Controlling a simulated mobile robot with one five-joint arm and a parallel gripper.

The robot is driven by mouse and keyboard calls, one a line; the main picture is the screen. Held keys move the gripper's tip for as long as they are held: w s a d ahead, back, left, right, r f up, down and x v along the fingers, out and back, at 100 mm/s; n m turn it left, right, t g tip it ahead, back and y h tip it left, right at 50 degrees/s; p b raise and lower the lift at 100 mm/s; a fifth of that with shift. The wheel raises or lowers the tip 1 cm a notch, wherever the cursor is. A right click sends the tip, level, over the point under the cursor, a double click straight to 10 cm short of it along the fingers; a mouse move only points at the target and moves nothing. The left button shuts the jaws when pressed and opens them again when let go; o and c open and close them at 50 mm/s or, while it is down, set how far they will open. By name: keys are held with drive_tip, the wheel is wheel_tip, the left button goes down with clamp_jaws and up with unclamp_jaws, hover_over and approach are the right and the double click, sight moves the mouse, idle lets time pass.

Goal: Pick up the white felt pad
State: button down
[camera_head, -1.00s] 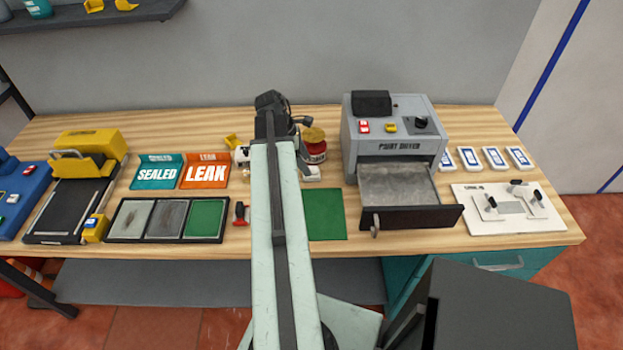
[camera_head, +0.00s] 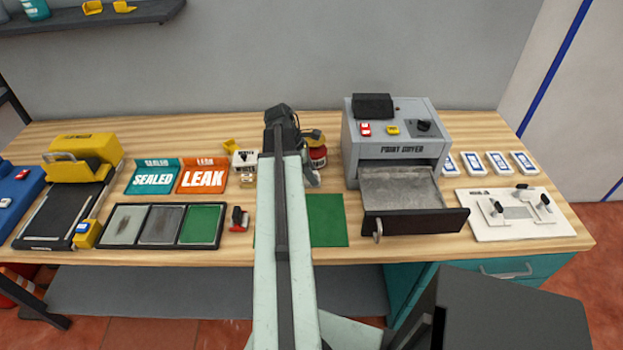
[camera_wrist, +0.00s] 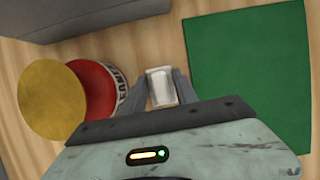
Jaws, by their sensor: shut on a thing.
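The white felt pad (camera_wrist: 160,88) is a small white block between the two fingers in the wrist view. My gripper (camera_wrist: 160,92) is shut on it, with a finger on each side. In the head view my arm covers much of this spot, and the pad cannot be made out there. It is just right of the red can (camera_wrist: 98,90) with a yellow lid (camera_wrist: 52,97). A green mat (camera_wrist: 250,80) lies to its right. Whether the pad still touches the table cannot be told.
The red can (camera_head: 318,157) stands close to my gripper. A grey paint dryer (camera_head: 396,135) with its drawer out stands to the right. A black tray with green and grey panels (camera_head: 225,241), two signs and a yellow-ended conveyor (camera_head: 60,215) are on the left.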

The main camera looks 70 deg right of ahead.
wheel_tip(320, 180, up, 10)
drive_tip(key=p, duration=1)
drive_tip(key=shift+r, duration=0.1)
drive_tip(key=c, duration=1.8)
unclamp_jaws()
drive_tip(key=c, duration=0.3)
drive_tip(key=shift+c, duration=0.2)
